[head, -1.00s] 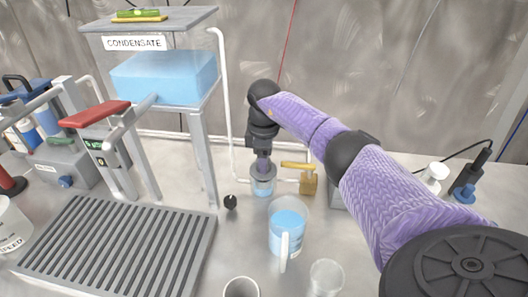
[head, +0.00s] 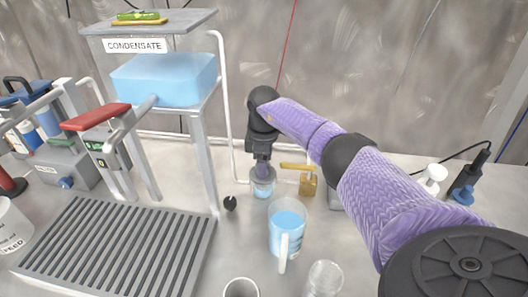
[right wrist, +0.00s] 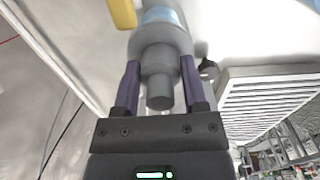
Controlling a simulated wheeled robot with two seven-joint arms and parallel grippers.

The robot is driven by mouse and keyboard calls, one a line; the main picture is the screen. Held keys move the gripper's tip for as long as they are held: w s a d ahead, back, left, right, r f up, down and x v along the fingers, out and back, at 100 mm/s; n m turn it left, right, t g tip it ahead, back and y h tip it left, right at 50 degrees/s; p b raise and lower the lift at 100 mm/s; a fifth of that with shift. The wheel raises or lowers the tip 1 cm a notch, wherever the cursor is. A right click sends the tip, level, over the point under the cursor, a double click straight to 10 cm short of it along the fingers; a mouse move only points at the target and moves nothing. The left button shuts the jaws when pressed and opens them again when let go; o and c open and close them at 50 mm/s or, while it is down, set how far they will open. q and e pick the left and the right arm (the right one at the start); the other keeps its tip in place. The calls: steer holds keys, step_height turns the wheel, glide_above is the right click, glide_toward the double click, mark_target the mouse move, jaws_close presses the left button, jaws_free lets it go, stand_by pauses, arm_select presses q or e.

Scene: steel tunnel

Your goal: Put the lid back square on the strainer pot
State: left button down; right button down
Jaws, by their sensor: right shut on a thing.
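The strainer pot (head: 262,190) is a small clear vessel with blue in its lower part, standing on the steel bench beside a brass valve. My right gripper (head: 262,171) points down at its top; in the right wrist view the gripper (right wrist: 160,75) has its purple fingers either side of a grey stepped lid (right wrist: 160,58) and is shut on it. The lid is over the pot's mouth, and the pot's blue band (right wrist: 160,16) shows beyond it. Whether the lid sits flush or slightly above the rim I cannot tell. My left gripper is not in view.
The brass valve (head: 308,185) is close right of the pot, and a white pipe (head: 229,130) runs behind. A black knob (head: 230,203) is close left. A jug of blue liquid (head: 287,228) stands in front. A slatted drain tray (head: 115,248) lies left.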

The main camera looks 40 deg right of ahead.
steer(key=shift+c, duration=0.3)
jaws_free()
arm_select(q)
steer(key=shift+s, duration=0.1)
arm_select(e)
steer(key=shift+o, duration=0.3)
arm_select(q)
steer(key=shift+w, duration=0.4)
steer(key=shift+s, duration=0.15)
